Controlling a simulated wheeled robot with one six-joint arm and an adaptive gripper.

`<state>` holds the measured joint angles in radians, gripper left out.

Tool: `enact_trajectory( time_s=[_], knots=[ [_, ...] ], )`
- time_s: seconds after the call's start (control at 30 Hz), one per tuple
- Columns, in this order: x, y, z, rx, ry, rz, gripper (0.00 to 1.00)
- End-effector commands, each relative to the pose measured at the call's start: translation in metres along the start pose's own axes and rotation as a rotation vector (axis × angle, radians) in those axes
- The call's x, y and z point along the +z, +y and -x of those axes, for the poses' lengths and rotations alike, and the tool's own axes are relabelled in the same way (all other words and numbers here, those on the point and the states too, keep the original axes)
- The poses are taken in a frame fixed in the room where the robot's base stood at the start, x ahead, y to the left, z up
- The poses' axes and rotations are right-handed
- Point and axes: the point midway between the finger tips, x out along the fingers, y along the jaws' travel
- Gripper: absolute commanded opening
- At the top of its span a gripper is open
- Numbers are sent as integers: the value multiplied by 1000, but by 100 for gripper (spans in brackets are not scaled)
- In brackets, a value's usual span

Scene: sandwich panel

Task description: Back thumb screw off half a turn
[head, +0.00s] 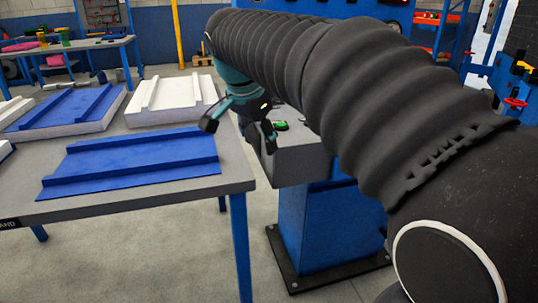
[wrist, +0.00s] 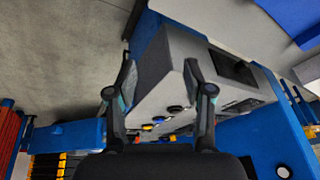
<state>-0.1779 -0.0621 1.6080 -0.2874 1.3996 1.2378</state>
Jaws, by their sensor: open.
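My gripper (head: 239,134) is open, with its two dark fingers spread apart near the right edge of the table and the grey console. In the wrist view my gripper (wrist: 160,78) is empty, and the grey console (wrist: 170,72) shows between and beyond the fingers. No thumb screw can be made out for certain in the head view, where my arm hides part of the console.
The grey console (head: 305,158) stands on a blue pedestal (head: 315,225). The grey table (head: 110,200) at left bears blue panels (head: 130,160) and a white panel (head: 170,98). A yellow post (head: 177,35) stands behind. Floor is clear between table and pedestal.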

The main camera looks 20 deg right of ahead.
Motion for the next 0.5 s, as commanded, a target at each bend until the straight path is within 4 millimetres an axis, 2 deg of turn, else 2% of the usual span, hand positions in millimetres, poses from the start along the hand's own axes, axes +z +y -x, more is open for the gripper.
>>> enact_trajectory(
  time_s=[0.03,0.2,0.5],
  knots=[
    [3,8,-1,-8,-4,27,52],
    [10,23,-5,-34,-14,108,52],
    [14,32,-8,-50,-19,158,52]
  ],
)
